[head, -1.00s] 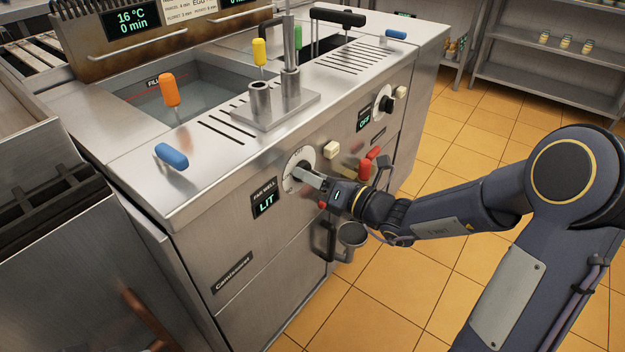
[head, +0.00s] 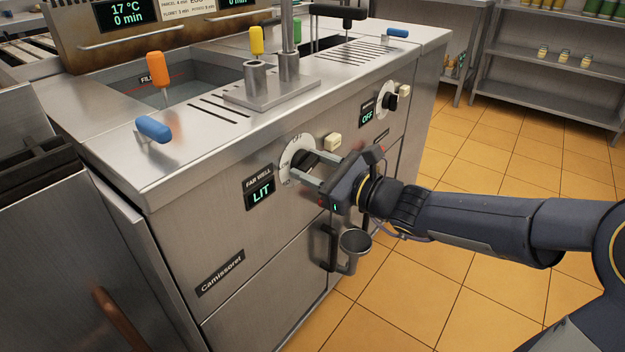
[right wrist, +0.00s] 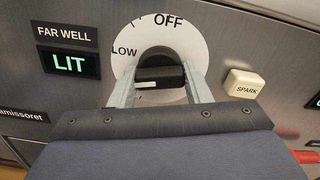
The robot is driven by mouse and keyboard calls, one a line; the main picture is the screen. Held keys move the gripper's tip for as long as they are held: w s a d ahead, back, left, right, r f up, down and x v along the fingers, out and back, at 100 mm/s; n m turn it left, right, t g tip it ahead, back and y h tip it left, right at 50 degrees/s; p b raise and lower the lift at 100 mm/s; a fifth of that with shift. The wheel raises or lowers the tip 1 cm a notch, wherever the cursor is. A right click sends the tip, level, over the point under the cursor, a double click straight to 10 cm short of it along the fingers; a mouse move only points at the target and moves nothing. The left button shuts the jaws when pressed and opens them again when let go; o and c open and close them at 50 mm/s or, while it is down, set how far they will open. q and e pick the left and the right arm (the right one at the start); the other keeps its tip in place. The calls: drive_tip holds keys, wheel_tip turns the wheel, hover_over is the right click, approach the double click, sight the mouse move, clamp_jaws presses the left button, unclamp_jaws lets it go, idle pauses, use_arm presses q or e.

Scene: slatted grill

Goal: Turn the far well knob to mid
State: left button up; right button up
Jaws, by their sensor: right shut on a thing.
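The far well knob (right wrist: 160,75) is black and sits on a white round dial (head: 291,152) on the front panel. In the right wrist view OFF is printed at the top of the dial and LOW at its left. My right gripper (head: 305,170) is shut on the knob, one finger at each side. The gripper body hides the lower dial, and I cannot read where the knob points. The far well display (head: 261,194) beside it reads LIT. My left gripper is not in view.
A cream SPARK button (head: 333,142) is just right of the dial. A second knob (head: 390,102) with a display reading OFF is farther right. A cup-shaped drain (head: 354,242) and black handle (head: 328,245) are below my gripper. Orange floor (head: 480,190) is open at right.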

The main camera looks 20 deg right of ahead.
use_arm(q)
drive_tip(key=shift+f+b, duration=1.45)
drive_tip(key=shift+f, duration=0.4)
use_arm(e)
drive_tip(key=shift+n, duration=1.5)
drive_tip(key=o, duration=1)
use_arm(q)
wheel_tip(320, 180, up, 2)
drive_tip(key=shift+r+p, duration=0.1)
drive_tip(key=shift+p, duration=1)
use_arm(e)
drive_tip(key=v, duration=0.7)
drive_tip(key=shift+s+d, duration=0.25)
drive_tip(key=shift+s, duration=0.1)
